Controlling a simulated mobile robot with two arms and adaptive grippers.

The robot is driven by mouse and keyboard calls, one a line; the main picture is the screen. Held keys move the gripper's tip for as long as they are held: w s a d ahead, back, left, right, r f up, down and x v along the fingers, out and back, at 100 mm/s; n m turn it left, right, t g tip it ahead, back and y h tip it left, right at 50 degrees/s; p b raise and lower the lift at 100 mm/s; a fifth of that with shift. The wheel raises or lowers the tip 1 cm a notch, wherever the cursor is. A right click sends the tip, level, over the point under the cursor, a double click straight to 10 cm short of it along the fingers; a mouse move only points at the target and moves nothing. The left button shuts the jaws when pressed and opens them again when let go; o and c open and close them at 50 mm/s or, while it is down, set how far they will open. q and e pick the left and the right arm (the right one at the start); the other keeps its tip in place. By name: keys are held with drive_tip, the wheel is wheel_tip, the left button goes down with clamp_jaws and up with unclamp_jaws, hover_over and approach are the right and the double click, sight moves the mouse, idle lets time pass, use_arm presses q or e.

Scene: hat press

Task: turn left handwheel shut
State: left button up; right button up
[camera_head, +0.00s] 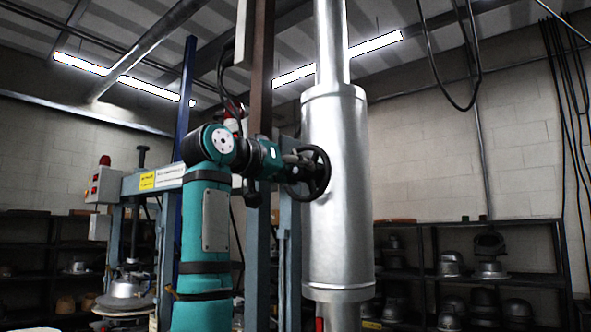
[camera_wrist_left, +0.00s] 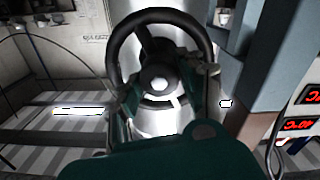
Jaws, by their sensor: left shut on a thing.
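The black handwheel (camera_head: 325,168) is in front of the large silver cylinder (camera_head: 338,215), near the middle of the head view. My left gripper (camera_head: 292,164) comes in from the left and is shut on the handwheel. In the left wrist view the handwheel (camera_wrist_left: 156,17) fills the upper middle, with its round hub and spokes facing the camera. The fingers of my left gripper (camera_wrist_left: 165,98) lie on either side of its hub, by the lower part of the wheel. Part of the lower rim is hidden behind the gripper. My right gripper is out of view.
A grey-blue press frame (camera_head: 130,186) with a red-lamp control box (camera_head: 103,186) stands at left. Upright posts (camera_head: 260,100) rise close behind my left arm. Dark shelves (camera_head: 410,225) with metal hat forms line the back wall. Black cables hang at upper right.

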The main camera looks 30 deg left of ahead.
use_arm(q)
drive_tip(key=shift+m+p, duration=0.35)
drive_tip(key=shift+m, duration=1.85)
drive_tip(key=o, duration=0.9)
drive_tip(key=shift+w, duration=0.1)
drive_tip(key=s, duration=1.2)
drive_tip(key=shift+a, duration=0.4)
drive_tip(key=shift+f, duration=0.1)
